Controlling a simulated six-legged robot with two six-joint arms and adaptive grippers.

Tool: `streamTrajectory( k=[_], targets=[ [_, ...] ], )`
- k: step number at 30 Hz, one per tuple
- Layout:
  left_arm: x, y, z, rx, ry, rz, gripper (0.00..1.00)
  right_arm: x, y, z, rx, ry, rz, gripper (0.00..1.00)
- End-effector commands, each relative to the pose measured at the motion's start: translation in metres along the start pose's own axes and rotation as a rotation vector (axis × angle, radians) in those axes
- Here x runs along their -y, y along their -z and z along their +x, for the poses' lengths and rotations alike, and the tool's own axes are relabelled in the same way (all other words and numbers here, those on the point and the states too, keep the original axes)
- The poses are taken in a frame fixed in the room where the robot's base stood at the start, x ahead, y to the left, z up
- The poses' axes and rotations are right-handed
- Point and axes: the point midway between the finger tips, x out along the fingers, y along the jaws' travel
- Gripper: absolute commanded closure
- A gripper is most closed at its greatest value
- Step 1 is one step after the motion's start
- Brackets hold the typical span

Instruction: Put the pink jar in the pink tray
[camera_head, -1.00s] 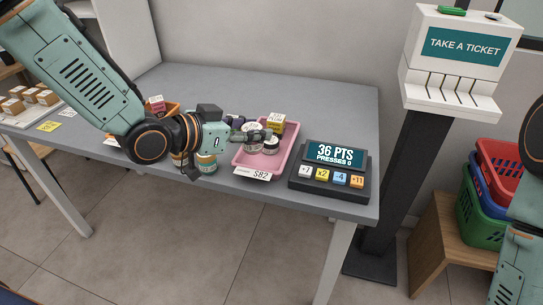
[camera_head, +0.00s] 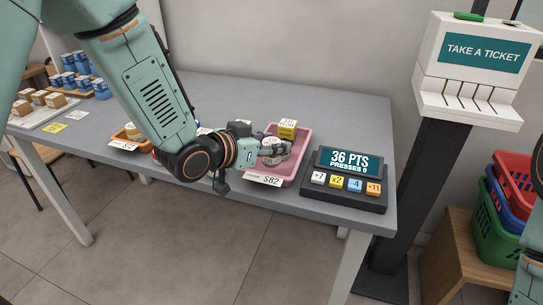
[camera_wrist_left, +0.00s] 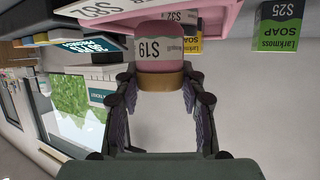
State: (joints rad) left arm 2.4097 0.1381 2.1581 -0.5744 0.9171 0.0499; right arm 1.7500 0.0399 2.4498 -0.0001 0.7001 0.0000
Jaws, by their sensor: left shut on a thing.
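The pink jar (camera_wrist_left: 160,47), with a white $19 label and a tan lid, is between the fingers of my left gripper (camera_wrist_left: 160,85) in the left wrist view, where the scene appears upside down. My left gripper (camera_head: 284,150) is shut on it over the pink tray (camera_head: 300,160). The tray, with an $82 tag on its front, sits near the counter's front edge; its pink rim also shows in the wrist view (camera_wrist_left: 222,18). In the head view, white-labelled round jars (camera_head: 270,158) crowd the fingers, so I cannot tell whether the held jar touches the tray floor. My right gripper is out of view.
A yellow box (camera_head: 287,129) is at the tray's back. A points display with buttons (camera_head: 345,183) stands just right of the tray. An orange tray (camera_head: 124,143) is left, partly behind my arm. The rear counter (camera_head: 290,95) is clear. A ticket stand (camera_head: 470,70) is right.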

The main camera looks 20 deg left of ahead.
Motion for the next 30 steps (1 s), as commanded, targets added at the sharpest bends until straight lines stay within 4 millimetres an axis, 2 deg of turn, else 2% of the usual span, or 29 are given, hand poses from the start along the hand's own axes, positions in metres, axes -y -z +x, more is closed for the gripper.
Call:
streamTrajectory(
  k=[3, 5, 18, 19, 26, 30],
  targets=[
    [0.0, -0.02, 0.008, 0.003, -0.001, -0.002, 0.94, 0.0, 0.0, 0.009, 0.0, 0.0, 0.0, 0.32],
    [0.0, -0.025, 0.01, 0.001, 0.0, -0.001, 0.94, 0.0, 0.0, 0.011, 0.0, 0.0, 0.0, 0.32],
    [0.0, -0.029, 0.012, 0.0, 0.0, 0.0, 0.94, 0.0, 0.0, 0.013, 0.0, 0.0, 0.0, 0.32],
    [0.0, -0.029, 0.012, 0.001, 0.0, 0.0, 0.57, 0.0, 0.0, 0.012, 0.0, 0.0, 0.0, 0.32],
    [0.0, -0.029, 0.011, 0.001, 0.0, 0.0, 0.38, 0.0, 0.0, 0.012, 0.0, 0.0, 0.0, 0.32],
    [0.0, -0.029, 0.011, 0.001, 0.0, 0.0, 0.37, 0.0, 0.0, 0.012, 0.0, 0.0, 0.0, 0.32]
  ],
)
